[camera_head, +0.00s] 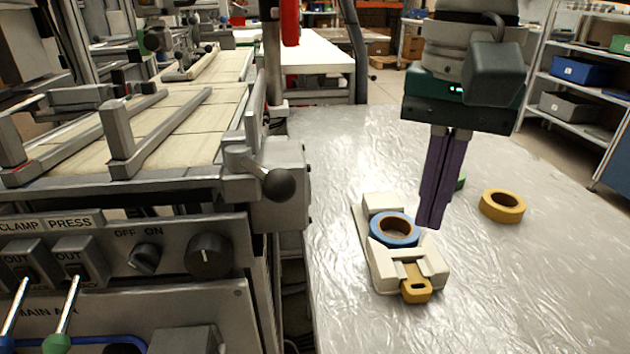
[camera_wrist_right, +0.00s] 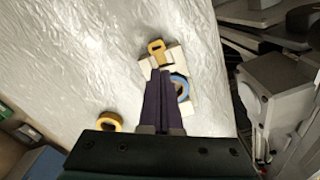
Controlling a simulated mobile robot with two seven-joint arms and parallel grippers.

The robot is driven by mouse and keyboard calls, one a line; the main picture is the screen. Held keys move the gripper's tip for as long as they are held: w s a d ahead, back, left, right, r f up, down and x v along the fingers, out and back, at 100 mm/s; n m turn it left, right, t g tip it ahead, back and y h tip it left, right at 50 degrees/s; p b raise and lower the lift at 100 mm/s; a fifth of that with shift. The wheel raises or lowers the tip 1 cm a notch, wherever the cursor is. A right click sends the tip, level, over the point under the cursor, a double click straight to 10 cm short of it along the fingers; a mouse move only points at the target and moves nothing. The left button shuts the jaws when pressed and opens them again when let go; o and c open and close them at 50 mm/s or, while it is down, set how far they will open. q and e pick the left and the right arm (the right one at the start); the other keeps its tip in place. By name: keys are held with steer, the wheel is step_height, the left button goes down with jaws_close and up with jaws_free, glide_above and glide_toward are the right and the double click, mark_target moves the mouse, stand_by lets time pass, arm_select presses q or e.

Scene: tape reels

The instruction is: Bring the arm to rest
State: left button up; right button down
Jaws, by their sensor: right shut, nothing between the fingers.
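My right gripper (camera_head: 432,224) hangs down from the top of the head view, its two purple fingers pressed together with nothing between them. Its fingertips are just to the right of a white tape dispenser (camera_head: 381,203) in this view and seem to be above the table. A blue tape reel (camera_head: 380,235) sits in the dispenser. In the right wrist view, the shut fingers (camera_wrist_right: 163,75) point at the dispenser and cover part of it; the blue reel (camera_wrist_right: 184,86) shows beside them. My left gripper is not in view.
A yellow tape reel (camera_head: 502,206) lies on the table (camera_head: 500,290) to the right. A green item (camera_head: 460,181) is mostly hidden behind the fingers. A yellow piece (camera_head: 415,290) is at the dispenser's front. A machine (camera_head: 210,255) with knobs stands at the left. The table's front right is clear.

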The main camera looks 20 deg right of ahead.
steer(key=shift+r+p, duration=0.3)
steer(key=shift+r, duration=0.55)
